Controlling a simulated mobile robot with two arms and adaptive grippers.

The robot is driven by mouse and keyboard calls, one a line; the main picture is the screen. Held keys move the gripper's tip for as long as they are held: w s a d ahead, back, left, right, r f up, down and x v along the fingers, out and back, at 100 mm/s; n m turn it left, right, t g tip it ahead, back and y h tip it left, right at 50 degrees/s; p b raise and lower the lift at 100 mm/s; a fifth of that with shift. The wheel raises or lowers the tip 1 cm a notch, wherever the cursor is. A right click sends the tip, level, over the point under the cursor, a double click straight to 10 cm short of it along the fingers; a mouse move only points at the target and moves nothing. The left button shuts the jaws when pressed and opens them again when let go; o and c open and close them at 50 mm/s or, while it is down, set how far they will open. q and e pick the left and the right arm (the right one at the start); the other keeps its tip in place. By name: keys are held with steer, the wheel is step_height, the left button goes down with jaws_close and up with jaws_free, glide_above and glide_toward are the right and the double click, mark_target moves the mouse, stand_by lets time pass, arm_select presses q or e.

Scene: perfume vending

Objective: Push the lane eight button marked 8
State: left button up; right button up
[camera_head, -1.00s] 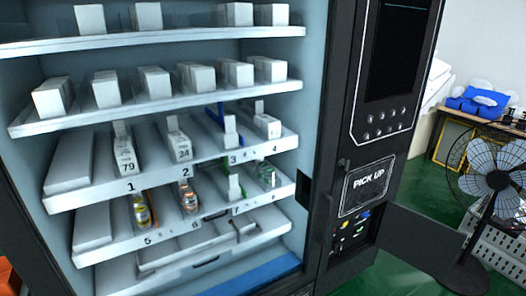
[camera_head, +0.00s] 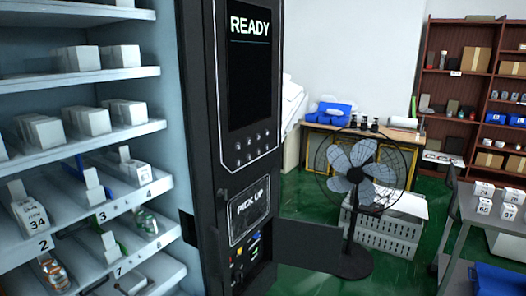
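The vending machine's control panel (camera_head: 248,100) stands at the centre left, with a dark screen (camera_head: 250,70) that reads READY. Below the screen is a keypad (camera_head: 252,148) of small round buttons in two rows; their markings are too small to read, so I cannot tell which is marked 8. Under it is a PICK UP panel (camera_head: 249,208). Neither of my grippers shows in this view.
Left of the panel are open shelves with white boxes (camera_head: 86,119) and numbered lanes. A dark flap (camera_head: 310,243) juts out low on the right. A fan (camera_head: 361,172), a wooden table and a grey table (camera_head: 480,212) with boxes stand beyond, over green floor.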

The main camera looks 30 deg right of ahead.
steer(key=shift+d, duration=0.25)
